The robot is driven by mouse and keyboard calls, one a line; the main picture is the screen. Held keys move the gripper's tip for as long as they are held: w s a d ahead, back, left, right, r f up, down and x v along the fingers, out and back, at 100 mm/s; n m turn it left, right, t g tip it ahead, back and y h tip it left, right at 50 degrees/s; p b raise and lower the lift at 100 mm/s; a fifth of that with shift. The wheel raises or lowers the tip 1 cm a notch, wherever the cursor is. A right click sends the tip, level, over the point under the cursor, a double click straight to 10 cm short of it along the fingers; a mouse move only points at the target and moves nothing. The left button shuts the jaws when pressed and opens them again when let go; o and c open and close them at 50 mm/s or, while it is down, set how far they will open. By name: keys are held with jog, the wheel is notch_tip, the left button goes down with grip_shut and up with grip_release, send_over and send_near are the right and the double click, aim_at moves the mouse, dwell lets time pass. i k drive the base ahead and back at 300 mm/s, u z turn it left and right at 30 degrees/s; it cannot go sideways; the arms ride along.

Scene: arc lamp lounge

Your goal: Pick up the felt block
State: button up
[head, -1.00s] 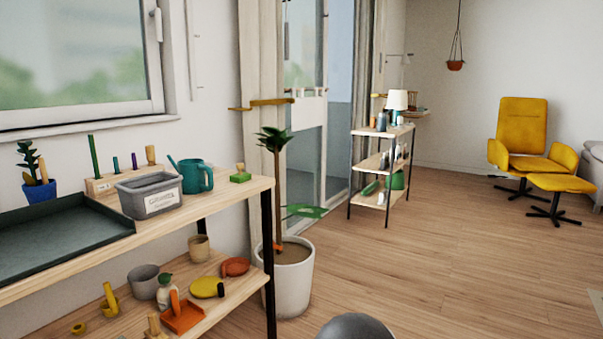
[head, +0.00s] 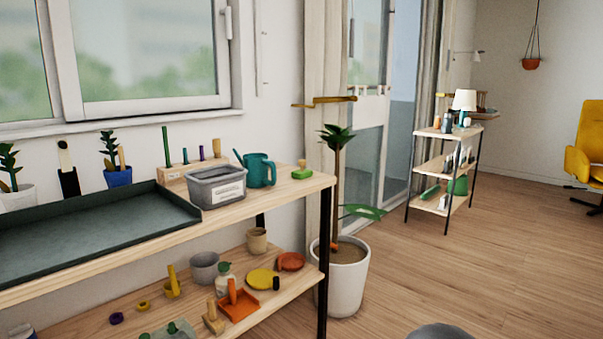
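A small green block with a wooden knob on top (head: 302,173) sits near the right end of the wooden bench's top (head: 262,203). It looks like the felt block, but its material is too small to tell. It stands apart, to the right of a teal watering can (head: 260,171). My gripper is not in view.
A grey labelled bin (head: 215,187), a dark tray (head: 85,238) and a peg rack (head: 172,174) share the bench top. The lower shelf holds several small tools and pots. A potted plant (head: 342,282) stands by the bench's right end. A grey rounded thing (head: 440,332) shows at the bottom edge.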

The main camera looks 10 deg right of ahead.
aim_at(300, 175)
jog(key=k, duration=0.6)
jog(key=u, duration=0.75)
jog(key=i, duration=1.65)
jog(key=z, duration=1)
jog(key=i, duration=0.65)
jog(key=z, duration=0.8)
